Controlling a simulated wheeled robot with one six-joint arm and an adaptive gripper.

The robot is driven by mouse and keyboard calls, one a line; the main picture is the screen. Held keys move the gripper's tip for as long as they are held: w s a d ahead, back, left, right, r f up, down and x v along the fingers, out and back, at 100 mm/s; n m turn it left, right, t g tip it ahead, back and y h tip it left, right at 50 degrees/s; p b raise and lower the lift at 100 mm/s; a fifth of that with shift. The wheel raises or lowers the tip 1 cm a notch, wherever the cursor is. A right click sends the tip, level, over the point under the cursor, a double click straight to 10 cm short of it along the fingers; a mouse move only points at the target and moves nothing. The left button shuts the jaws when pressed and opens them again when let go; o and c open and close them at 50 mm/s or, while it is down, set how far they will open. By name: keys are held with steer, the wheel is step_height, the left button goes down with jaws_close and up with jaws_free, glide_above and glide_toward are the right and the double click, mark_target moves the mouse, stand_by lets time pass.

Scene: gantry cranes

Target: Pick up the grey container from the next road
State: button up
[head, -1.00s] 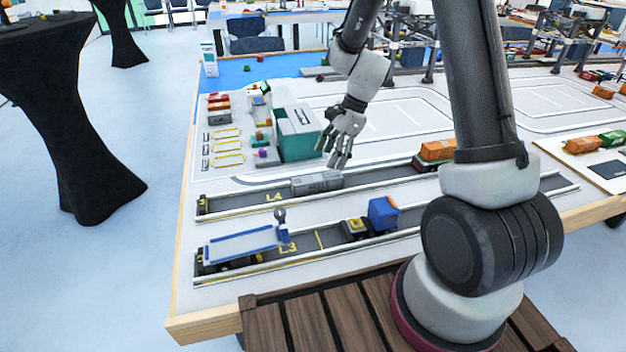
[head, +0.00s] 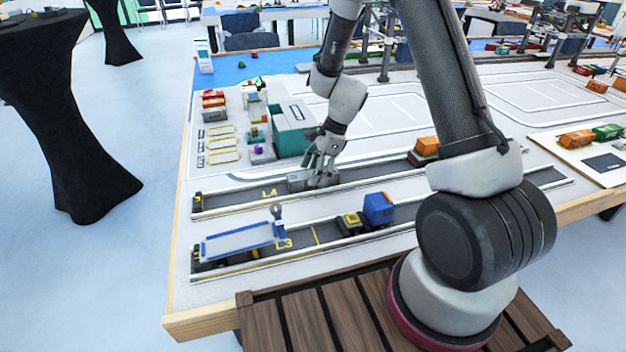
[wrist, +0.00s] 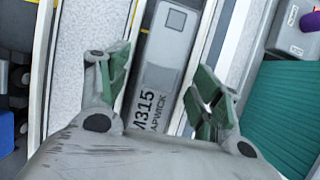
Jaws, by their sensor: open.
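The grey container (head: 298,181) lies in the road marked L4 (head: 240,199) in the head view, partly hidden behind my gripper (head: 322,170). In the wrist view the grey container (wrist: 166,70) shows dark lettering and a dark square on its top. My gripper (wrist: 160,90) is open, with one green-padded finger on each side of the container. The fingers are apart from each other, and I cannot tell whether either touches the container.
A blue trailer (head: 238,243) stands in the nearer road L3, with a blue box (head: 379,208) further right. A truck with an orange load (head: 426,147) is right of my gripper in L4. A teal-and-grey building (head: 294,128) stands just behind. Low white rails edge the roads.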

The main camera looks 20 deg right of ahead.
steer(key=c, duration=1.2)
steer(key=shift+r, duration=0.15)
